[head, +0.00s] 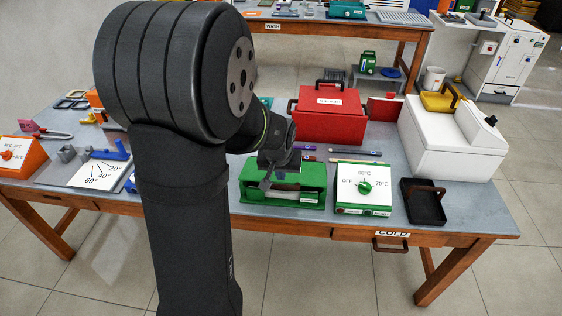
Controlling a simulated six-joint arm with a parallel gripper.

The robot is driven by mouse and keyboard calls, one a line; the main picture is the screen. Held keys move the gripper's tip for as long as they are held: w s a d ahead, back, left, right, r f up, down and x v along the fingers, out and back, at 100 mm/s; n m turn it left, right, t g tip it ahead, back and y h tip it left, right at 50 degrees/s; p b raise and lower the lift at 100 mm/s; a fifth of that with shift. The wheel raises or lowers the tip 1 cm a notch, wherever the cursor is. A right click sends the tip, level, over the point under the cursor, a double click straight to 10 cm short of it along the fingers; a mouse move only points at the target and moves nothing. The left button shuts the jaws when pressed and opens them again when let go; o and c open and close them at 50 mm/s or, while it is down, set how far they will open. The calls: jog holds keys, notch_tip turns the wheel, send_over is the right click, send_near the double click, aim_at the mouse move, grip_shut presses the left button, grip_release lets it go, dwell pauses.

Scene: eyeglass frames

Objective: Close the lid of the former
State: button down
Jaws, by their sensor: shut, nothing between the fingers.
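My gripper (266,183) is shut and empty. It points down over the front part of a low green device (312,175), which has a pale bar or roller along its front and a white label. I cannot tell whether the gripper touches it. A white box (455,148) with a yellow handled piece (440,101) on top stands at the right.
A green control box (363,187) with a dial stands right of the green device. A black tray (424,205) lies near the front right edge. An orange dial box (20,155) and angle card (98,174) are at left. My arm covers the table's left middle.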

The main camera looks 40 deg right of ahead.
jog(key=shift+s+a+f, duration=0.15)
jog(key=shift+f, duration=0.2)
jog(key=f, duration=0.1)
jog(key=s+a+f, duration=0.1)
jog(key=f, duration=0.3)
jog(key=shift+s+a+f, duration=0.15)
jog(key=shift+s+a, duration=0.1)
jog(key=shift+a, duration=0.05)
jog(key=r, duration=0.4)
jog(key=shift+w+d, duration=0.3)
jog(key=shift+d, duration=0.05)
jog(key=s+a+r, duration=0.4)
jog(key=r, duration=0.4)
